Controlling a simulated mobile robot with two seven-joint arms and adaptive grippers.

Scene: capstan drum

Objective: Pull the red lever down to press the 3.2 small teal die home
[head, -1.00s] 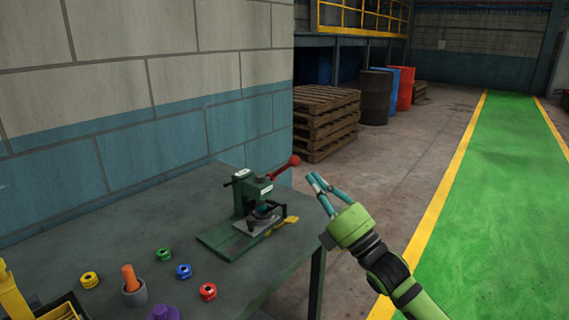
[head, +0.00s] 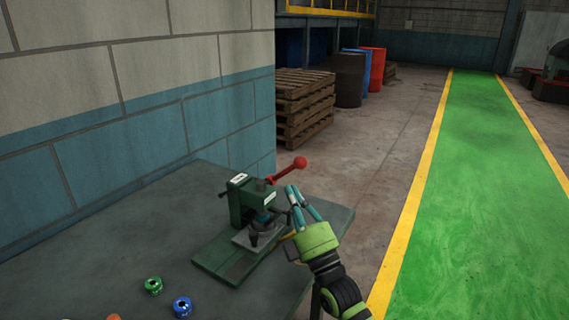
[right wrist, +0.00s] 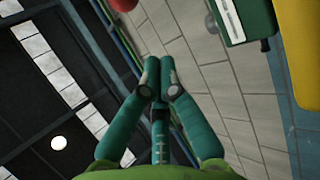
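The red lever (head: 286,171) rises to the right from the top of the green press (head: 240,200), its ball knob at the upper end. The knob (right wrist: 123,4) also shows at the top edge of the right wrist view. A small teal part (head: 264,217), which looks like the die, sits under the press head; how deep it sits I cannot tell. My right gripper (head: 293,188) is just below the knob, apparently apart from it. Its fingertips (right wrist: 158,68) are drawn together with nothing visible between them. My left gripper is out of view.
The press stands on a green base on the grey table (head: 130,235). A block wall (head: 130,120) stands behind the table. Wooden pallets (head: 304,105) and open floor lie beyond.

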